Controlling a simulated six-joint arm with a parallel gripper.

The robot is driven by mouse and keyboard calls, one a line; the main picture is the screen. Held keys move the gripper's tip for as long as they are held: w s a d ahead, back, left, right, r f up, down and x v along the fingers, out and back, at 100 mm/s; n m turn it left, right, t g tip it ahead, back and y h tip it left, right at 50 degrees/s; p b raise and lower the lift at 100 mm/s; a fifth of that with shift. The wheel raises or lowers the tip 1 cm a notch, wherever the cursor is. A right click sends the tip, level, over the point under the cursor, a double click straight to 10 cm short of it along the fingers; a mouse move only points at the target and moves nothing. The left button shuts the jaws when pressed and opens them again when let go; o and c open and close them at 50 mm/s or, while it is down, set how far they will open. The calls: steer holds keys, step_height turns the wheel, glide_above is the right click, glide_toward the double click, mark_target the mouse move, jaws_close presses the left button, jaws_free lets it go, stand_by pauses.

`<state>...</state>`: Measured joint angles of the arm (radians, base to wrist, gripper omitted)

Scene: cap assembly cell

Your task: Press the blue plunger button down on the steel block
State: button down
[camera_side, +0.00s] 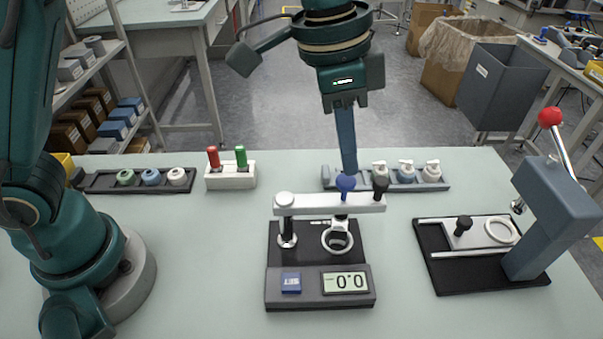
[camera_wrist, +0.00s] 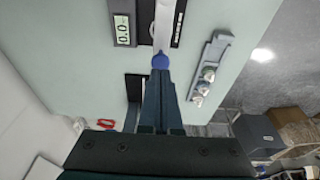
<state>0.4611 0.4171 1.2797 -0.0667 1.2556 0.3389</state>
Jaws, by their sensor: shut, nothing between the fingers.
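The blue plunger button (camera_side: 345,184) stands up from the pale metal crossbar (camera_side: 313,205) of a dark gauge stand with a display reading 0.0. A black knob (camera_side: 380,185) stands to its right on the bar. My gripper (camera_side: 349,171) points down, its fingers shut and empty, with the tips right at the top of the blue button. In the wrist view the blue button (camera_wrist: 160,61) shows just beyond the fingertips (camera_wrist: 161,72). I cannot tell whether they touch it. Below the bar is a ring (camera_side: 337,241) on the stand.
A grey rack with white-topped caps (camera_side: 432,170) stands behind, close to my fingers. A press with a red-knobbed lever (camera_side: 550,117) is at the right. A white block with red and green pegs (camera_side: 230,177) and a dark cap rack (camera_side: 100,182) are left.

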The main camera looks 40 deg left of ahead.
mark_target(345, 179)
steer(key=shift+f, duration=0.1)
steer(key=shift+f, duration=1.8)
steer(key=shift+r, duration=0.1)
stand_by(0.7)
steer(key=shift+r, duration=1.45)
